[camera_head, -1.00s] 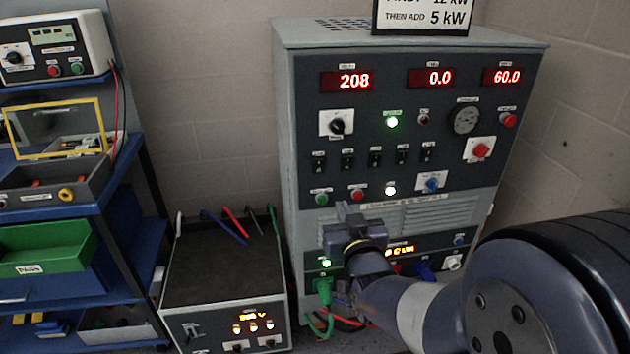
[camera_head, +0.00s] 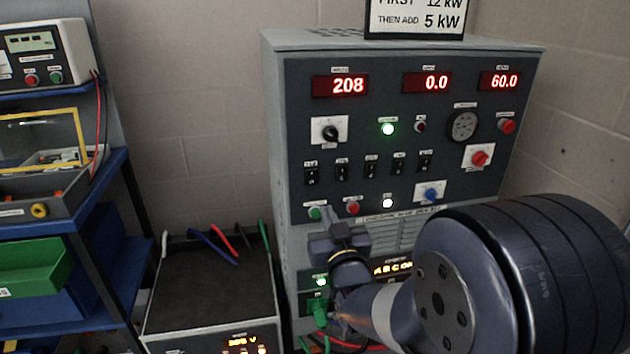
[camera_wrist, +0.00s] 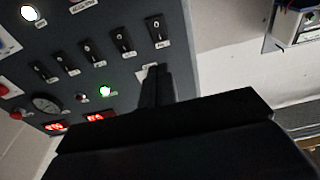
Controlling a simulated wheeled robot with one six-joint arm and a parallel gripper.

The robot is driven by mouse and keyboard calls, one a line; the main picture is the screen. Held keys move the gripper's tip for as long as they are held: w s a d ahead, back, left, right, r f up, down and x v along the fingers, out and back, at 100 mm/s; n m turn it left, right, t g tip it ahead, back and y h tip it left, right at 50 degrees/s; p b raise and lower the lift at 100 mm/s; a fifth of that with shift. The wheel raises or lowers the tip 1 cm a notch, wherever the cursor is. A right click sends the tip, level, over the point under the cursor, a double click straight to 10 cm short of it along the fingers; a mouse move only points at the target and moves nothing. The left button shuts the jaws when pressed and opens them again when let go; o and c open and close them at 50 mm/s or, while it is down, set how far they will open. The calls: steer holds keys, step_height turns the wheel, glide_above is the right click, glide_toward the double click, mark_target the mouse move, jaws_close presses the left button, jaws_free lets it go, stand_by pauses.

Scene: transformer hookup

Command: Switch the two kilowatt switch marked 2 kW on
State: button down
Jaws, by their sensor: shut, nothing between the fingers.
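A row of several black rocker switches (camera_head: 371,165) sits on the dark front panel of the grey load cabinet (camera_head: 460,139). Their small labels are too blurred to read, so I cannot tell which is marked 2 kW. The row also shows, turned over, in the wrist view (camera_wrist: 92,52). My gripper (camera_head: 328,224) is below the row in the head view, in front of the cabinet's lower left part. In the wrist view my gripper (camera_wrist: 157,84) is shut and empty. Its dark fingers point at the panel, just below the end switch (camera_wrist: 155,27) in that picture; contact cannot be told.
The cabinet carries red displays (camera_head: 341,85), a lit green lamp (camera_head: 388,129), a black rotary knob (camera_head: 329,132) and red knob (camera_head: 480,158). Below are a green button (camera_head: 315,213) and blue knob (camera_head: 431,194). A bench unit (camera_head: 208,285) and blue shelf (camera_head: 110,178) stand left.

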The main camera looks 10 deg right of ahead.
mark_target(312, 173)
steer(key=w, duration=0.4)
steer(key=w+r, duration=0.1)
steer(key=w, duration=0.3)
steer(key=w+p, duration=0.1)
steer(key=w, duration=0.3)
steer(key=shift+w+r, duration=0.25)
steer(key=shift+w, duration=0.05)
steer(key=shift+w+b, duration=0.2)
steer(key=shift+b, duration=0.45)
steer(key=shift+r+p, duration=0.1)
steer(key=shift+p, duration=0.2)
steer(key=shift+s, duration=0.15)
